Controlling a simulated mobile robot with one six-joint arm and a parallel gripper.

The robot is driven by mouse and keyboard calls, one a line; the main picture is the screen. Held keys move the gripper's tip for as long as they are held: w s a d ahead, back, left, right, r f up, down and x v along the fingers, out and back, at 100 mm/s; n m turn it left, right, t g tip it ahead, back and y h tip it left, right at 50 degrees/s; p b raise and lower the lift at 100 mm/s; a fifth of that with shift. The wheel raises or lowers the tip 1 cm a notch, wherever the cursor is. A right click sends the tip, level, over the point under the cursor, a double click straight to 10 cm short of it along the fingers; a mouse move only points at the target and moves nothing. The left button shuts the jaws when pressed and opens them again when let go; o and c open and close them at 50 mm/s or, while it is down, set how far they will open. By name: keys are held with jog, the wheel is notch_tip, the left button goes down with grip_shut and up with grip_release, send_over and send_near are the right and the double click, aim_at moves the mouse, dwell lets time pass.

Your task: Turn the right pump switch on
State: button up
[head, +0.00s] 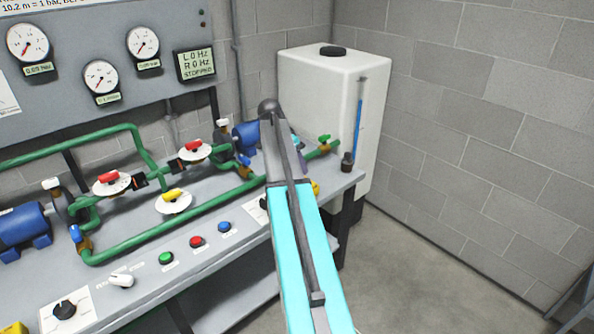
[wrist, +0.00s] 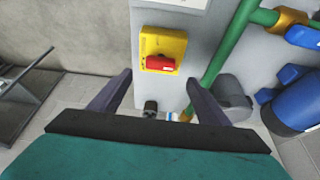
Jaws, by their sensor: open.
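The right pump switch is mostly hidden behind my arm in the head view; only part of a white plate (head: 254,211) shows at the right of the bench front. A similar switch with a black knob (head: 65,309) on a white plate is at the far left. In the wrist view my gripper (wrist: 160,78) is open and empty, its two dark fingers apart. A red handle (wrist: 160,63) on a yellow plate (wrist: 151,44) lies between and beyond the fingers.
The display (head: 195,64) reads L 0 Hz, R 0 Hz, STOPPED. Green (head: 166,258), red (head: 196,242) and blue (head: 224,227) buttons line the bench front. Green pipes (head: 130,248) and blue pumps (head: 22,228) stand behind. A white tank (head: 310,80) is at the back right.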

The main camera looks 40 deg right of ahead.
jog(key=shift+v, duration=2.65)
